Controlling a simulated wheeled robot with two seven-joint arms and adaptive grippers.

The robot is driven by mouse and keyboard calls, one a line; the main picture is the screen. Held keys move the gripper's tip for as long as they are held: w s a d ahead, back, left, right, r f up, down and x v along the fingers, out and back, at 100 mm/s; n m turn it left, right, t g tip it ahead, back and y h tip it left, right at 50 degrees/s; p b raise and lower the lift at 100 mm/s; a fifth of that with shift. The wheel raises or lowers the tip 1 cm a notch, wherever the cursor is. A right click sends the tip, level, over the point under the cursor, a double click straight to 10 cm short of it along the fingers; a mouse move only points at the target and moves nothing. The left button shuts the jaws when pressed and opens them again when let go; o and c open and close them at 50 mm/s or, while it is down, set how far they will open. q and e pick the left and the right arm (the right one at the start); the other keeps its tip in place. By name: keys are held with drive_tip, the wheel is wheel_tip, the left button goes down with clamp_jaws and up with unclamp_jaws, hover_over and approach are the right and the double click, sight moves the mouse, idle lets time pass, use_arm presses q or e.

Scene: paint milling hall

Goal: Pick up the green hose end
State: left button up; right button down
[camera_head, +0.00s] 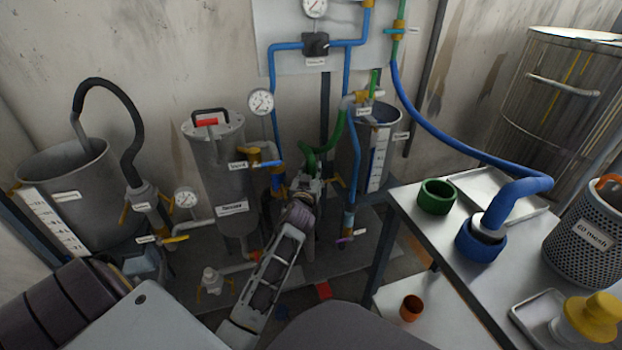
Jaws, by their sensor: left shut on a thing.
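The green hose (336,132) hangs in a curve from the fittings beside the grey tank in the middle of the view. Its lower end, the green hose end (307,160), is at the fingers of my left gripper (311,176). My left gripper is shut on the green hose end, low between the two tanks; the fingers partly hide it. The arm reaches there from the lower left. My right gripper is not in view.
A lidded filter vessel (218,165) stands left of the gripper and an open grey tank (382,150) right of it. Blue pipes (275,105) and valves crowd close by. A steel table (420,235) at the right bears a green ring (436,196) and a blue hose (515,190).

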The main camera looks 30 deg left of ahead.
sight(311, 155)
use_arm(q)
clamp_jaws()
drive_tip(key=shift+r, duration=0.1)
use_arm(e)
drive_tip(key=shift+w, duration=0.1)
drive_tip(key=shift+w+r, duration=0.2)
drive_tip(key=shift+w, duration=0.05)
use_arm(q)
drive_tip(key=shift+r, duration=0.1)
